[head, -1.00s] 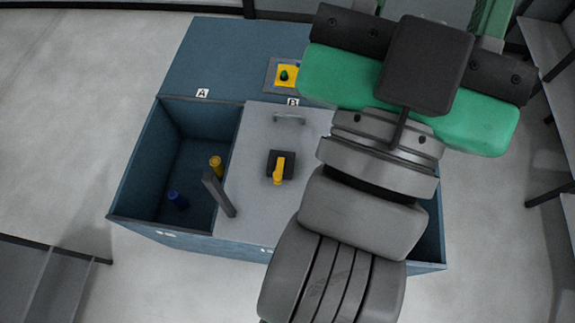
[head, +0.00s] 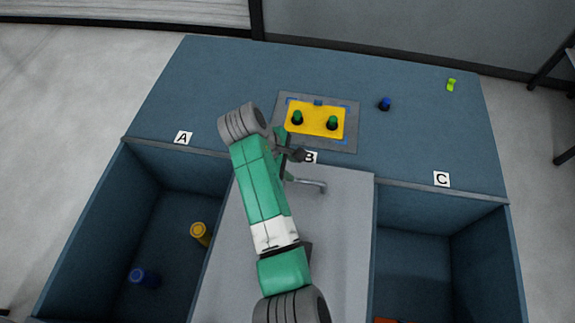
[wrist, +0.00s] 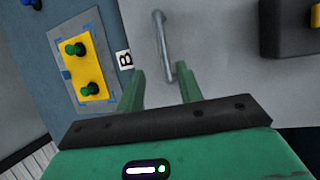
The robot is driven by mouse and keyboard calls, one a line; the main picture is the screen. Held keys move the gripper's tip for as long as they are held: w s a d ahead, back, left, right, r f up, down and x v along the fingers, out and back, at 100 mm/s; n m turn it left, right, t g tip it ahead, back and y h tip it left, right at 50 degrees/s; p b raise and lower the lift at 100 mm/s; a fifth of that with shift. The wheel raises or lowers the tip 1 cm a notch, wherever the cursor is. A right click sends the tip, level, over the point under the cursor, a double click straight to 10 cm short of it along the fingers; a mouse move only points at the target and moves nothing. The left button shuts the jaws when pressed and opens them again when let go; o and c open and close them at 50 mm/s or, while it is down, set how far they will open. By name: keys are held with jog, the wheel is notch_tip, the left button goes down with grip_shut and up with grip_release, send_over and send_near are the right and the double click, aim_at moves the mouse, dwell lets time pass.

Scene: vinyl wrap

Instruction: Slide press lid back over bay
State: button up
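The press lid (head: 340,235) is a flat grey plate lying over the middle bay, marked B, between two open bays. A grey bar handle (head: 310,184) stands on its far end, near the B label; the handle (wrist: 162,45) also shows in the wrist view. My gripper (head: 288,155) is at the far end of the lid, close to the handle. In the wrist view my gripper (wrist: 161,85) is open, its two green fingers apart, with the near end of the handle seen between them. I cannot tell whether they touch it. My arm hides part of the lid.
The open bay A (head: 100,215) at left holds a yellow cylinder (head: 200,233) and a blue one (head: 144,278). The open bay C (head: 480,270) is at right. A yellow plate (head: 315,118) with green knobs sits beyond the lid, beside a small blue piece (head: 385,104).

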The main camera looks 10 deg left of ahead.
aim_at(303, 181)
jog(key=x, duration=0.2)
jog(key=b+x, duration=0.1)
jog(key=x, duration=0.2)
jog(key=b+x, duration=0.1)
jog(key=x, duration=0.1)
jog(key=shift+s+d+f, duration=0.25)
jog(key=shift+s+d, duration=0.05)
jog(key=shift+s, duration=0.05)
grip_shut()
